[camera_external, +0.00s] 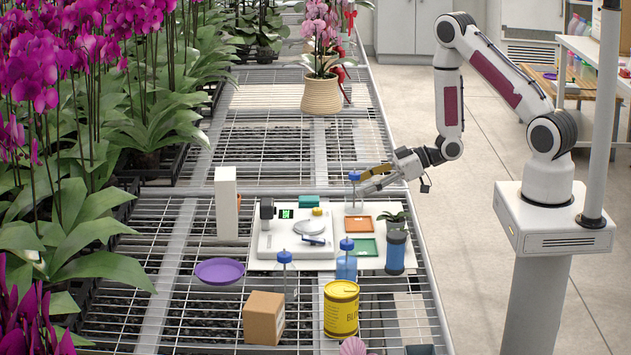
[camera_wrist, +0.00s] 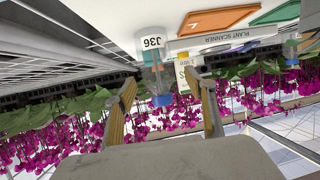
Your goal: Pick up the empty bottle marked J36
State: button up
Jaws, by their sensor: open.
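The clear bottle marked J36 (camera_wrist: 152,43) shows upside down in the wrist view, with its blue cap (camera_wrist: 162,100) toward me. Its body looks clear and empty. In the external view, a clear bottle with a blue cap (camera_external: 354,176) stands upright at the back right corner of the white board; its label cannot be read there. My gripper (camera_external: 364,182) is beside it, at about cap height. In the wrist view my gripper (camera_wrist: 163,90) is open, with the cap between its spread fingers. Whether either finger touches the bottle is unclear.
The white board (camera_external: 385,262) also bears a scale (camera_external: 290,243), an orange tray (camera_external: 360,229) and a green tray (camera_external: 358,247). A blue bottle (camera_external: 346,265), another clear bottle (camera_external: 286,270), a yellow can (camera_external: 341,308) and a cardboard box (camera_external: 264,317) stand nearer. Orchids crowd the left.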

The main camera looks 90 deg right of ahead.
aim_at(353, 188)
jog(key=shift+x, duration=1.6)
jog(key=shift+d, duration=0.1)
jog(key=c, duration=1.1)
